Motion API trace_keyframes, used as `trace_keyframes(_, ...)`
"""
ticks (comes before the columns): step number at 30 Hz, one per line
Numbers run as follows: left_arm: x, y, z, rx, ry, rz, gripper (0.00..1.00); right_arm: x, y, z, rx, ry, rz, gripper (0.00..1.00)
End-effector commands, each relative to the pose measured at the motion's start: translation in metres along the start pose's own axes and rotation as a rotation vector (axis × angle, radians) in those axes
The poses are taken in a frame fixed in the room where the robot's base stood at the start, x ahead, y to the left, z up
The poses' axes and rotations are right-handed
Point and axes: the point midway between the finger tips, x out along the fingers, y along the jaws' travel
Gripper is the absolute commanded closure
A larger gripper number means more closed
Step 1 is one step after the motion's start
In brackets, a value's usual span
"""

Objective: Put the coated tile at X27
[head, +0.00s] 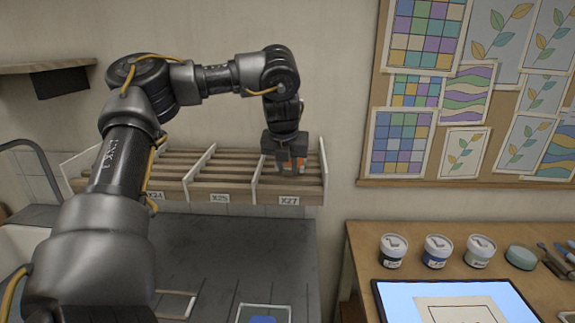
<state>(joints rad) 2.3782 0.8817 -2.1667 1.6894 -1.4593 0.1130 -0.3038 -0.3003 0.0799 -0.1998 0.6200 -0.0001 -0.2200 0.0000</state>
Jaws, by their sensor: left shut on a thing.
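My left gripper (290,165) points down at the rack section labelled X27 (289,200), the rightmost section in view. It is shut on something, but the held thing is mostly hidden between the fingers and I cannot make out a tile. The slatted wooden rack (180,188) is fixed along the wall, with white dividers between its sections. The labels X25 (220,198) and X24 (155,195) mark the sections to the left. Whether the held thing touches the slats cannot be told. My right gripper is out of view.
A dark grey worktop (235,250) lies below the rack, with a white-edged frame (263,313) holding something blue at the front. At right a wooden table (360,255) bears several paint jars (436,251), tools and a lit panel (390,297).

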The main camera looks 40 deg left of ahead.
Motion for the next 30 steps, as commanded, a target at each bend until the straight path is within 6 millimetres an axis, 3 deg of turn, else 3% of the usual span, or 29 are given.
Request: trace_keyframes(30,-0.0009,0.0000,0.0006,0.000,-0.001,0.000,1.00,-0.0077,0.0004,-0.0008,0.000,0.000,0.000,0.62)
